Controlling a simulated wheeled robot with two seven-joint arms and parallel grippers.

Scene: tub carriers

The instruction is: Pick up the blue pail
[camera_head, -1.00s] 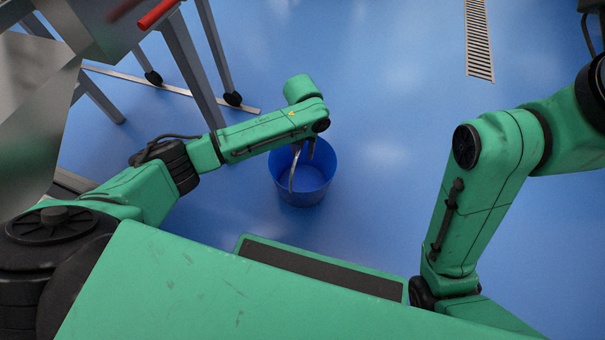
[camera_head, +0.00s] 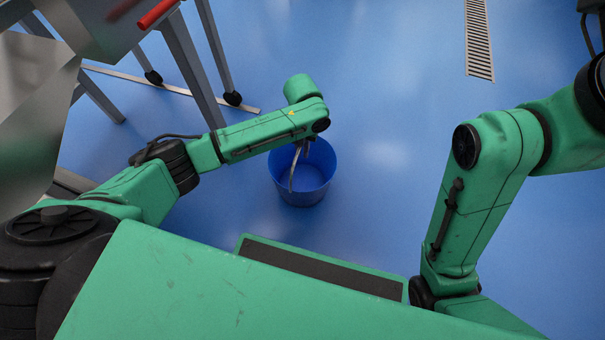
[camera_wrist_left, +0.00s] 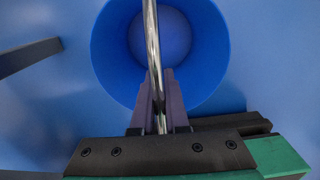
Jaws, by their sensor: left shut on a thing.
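The blue pail (camera_head: 302,190) stands on the blue floor in front of me, below the end of my left arm. Its metal handle stands up across the opening. In the left wrist view the pail (camera_wrist_left: 108,55) is seen from above, and its inside looks empty. My left gripper (camera_wrist_left: 158,90) is shut on the metal handle (camera_wrist_left: 152,35), with a finger on each side of it. In the head view my left gripper (camera_head: 303,147) is partly hidden by its own wrist. My right arm hangs at the right, and its gripper is out of view.
A metal table or cart (camera_head: 172,50) with grey legs on black casters stands at the upper left, close to my left arm. A red bar (camera_head: 158,13) shows on it. A floor drain grate (camera_head: 478,38) lies at the upper right. The floor right of the pail is clear.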

